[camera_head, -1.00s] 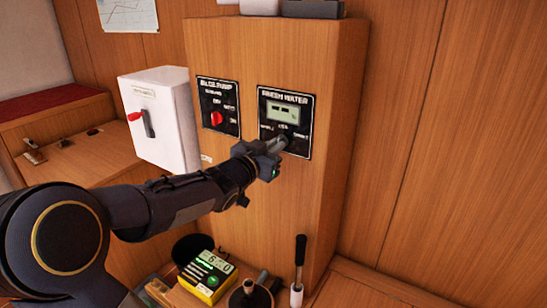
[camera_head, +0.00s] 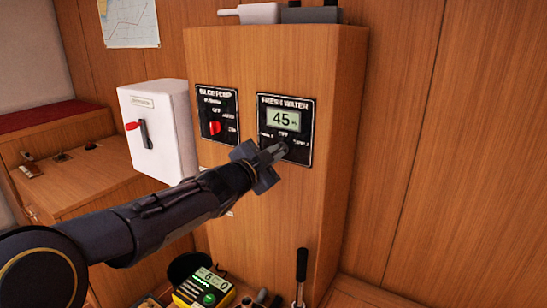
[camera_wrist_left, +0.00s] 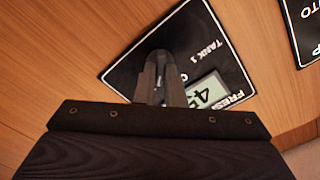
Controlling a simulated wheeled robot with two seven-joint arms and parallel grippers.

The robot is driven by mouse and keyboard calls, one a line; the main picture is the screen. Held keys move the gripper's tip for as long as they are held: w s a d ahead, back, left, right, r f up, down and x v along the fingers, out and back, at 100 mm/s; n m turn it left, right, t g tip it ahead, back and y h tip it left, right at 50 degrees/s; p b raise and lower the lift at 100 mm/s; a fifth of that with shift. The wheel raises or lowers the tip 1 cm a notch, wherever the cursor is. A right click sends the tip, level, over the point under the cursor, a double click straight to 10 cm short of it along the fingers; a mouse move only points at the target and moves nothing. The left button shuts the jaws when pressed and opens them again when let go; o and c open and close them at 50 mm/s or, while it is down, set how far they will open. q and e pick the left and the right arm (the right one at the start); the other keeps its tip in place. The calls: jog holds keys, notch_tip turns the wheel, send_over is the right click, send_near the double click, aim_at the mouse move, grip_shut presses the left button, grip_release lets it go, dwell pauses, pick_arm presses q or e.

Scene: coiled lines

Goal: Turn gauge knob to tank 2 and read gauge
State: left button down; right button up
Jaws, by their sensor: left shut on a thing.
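The black FRESH WATER panel (camera_head: 304,110) is on the front of the wooden cabinet. Its gauge display (camera_head: 284,119) is lit and reads 45 %. Tank labels flank an OFF mark below the display. My left gripper (camera_head: 282,148) is at the panel's lower part, shut on the gauge knob. The knob is hidden by the fingers, so its pointer cannot be read. In the left wrist view, the gripper (camera_wrist_left: 161,78) covers the knob spot, with the TANK 1 label and part of the display (camera_wrist_left: 207,92) beside it. My right gripper is not in view.
The BILGE PUMP panel with a red knob (camera_head: 214,128) is just left of the gauge panel. A white box (camera_head: 170,115) with a red-tipped lever stands further left. A yellow-black device (camera_head: 205,290) and an upright black handle (camera_head: 301,266) are below.

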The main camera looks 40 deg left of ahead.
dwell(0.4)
pick_arm(q)
jog(key=c, duration=1.5)
grip_release()
jog(key=s, duration=0.2)
jog(key=s+p, duration=0.1)
jog(key=s, duration=0.4)
jog(key=shift+s+d+p, duration=0.4)
jog(key=shift+f, duration=0.1)
